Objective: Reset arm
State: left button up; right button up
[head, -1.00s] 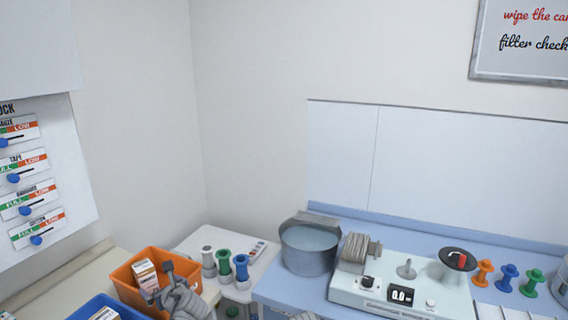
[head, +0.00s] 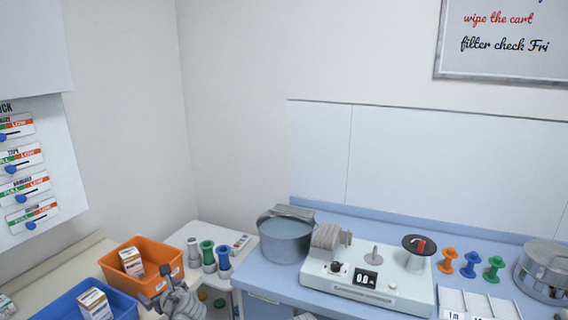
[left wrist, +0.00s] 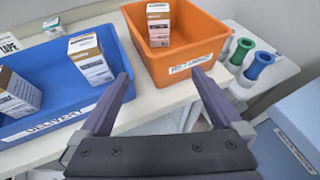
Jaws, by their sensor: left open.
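My left gripper (head: 162,297) shows at the lower left of the head view, in front of the orange bin (head: 112,266) and blue bin (head: 62,308). In the left wrist view its two fingers (left wrist: 160,95) are spread wide with nothing between them. The orange bin (left wrist: 190,72) lies beyond the fingertips, and the blue bin (left wrist: 40,68) is to their left. A box stands in the orange bin (left wrist: 158,22), and boxes (left wrist: 90,60) stand in the blue bin. My right gripper is not in view.
A machine (head: 370,280) with a grey roll and a dial stands on the blue counter (head: 265,277), beside a metal pot (head: 286,245) of water. Coloured spools (head: 470,264) and a metal drum (head: 545,268) are to the right. More spools (head: 208,254) stand on a small white cart (head: 190,233).

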pick_arm(q)
jog(key=s+d+f+n+g+h, duration=0.2)
jog(key=s+d+n, duration=0.4)
jog(key=d, duration=0.3)
jog(key=s+d+f+n+g+h, duration=0.3)
jog(key=s+d+f+n, duration=0.3)
jog(key=d+n, duration=0.3)
jog(key=s+d+f+n+g+h, duration=0.3)
jog(key=s+d+n, duration=0.4)
jog(key=d, duration=0.3)
notch_tip(320, 180, down, 2)
jog(key=shift+d+f+n+g, duration=0.2)
jog(key=shift+d+n+g, duration=0.15)
jog(key=shift+g, duration=0.45)
